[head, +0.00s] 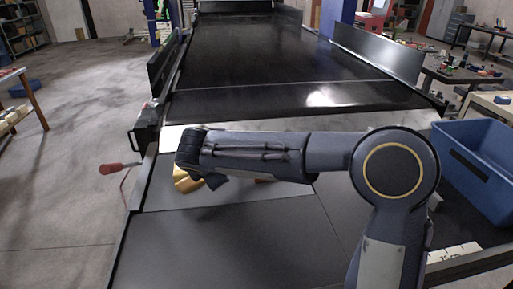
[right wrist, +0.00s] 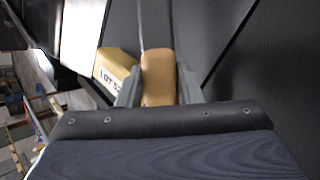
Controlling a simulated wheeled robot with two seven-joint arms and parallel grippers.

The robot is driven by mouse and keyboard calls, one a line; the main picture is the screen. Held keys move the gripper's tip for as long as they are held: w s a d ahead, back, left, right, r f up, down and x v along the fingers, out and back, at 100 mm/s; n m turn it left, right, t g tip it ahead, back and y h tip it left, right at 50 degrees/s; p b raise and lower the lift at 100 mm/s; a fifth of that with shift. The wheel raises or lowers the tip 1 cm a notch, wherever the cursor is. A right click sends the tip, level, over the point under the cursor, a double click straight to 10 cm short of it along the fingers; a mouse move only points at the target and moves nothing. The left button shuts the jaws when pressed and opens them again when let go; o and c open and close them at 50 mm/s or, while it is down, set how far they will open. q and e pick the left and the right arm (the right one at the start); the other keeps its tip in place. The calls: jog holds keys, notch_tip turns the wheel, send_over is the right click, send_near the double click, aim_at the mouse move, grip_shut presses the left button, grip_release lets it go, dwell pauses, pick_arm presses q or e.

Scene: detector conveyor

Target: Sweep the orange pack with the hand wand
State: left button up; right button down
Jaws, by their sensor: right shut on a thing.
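My right gripper (right wrist: 158,85) is shut on a tan-orange block with a rounded top (right wrist: 158,76). I cannot tell whether this is the pack or part of the wand. A yellow box lettered "LOT 5…" (right wrist: 116,68) shows just left of the fingers, partly hidden by one. In the head view, my right arm reaches left across the near panel, and a gold-yellow thing (head: 186,179) shows under its hand. A small orange-brown piece (head: 265,181) peeks out below the forearm, mostly hidden. No hand wand is clearly recognisable. My left gripper is out of view.
The black conveyor belt (head: 250,50) runs away, with dark side guards. A red-handled thing with a cord (head: 118,168) sticks out at the left edge. A blue bin (head: 460,150) stands at the right. The near dark panel (head: 230,240) is clear.

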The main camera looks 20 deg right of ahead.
jog(key=shift+r, duration=0.15)
jog(key=shift+r, duration=2.9)
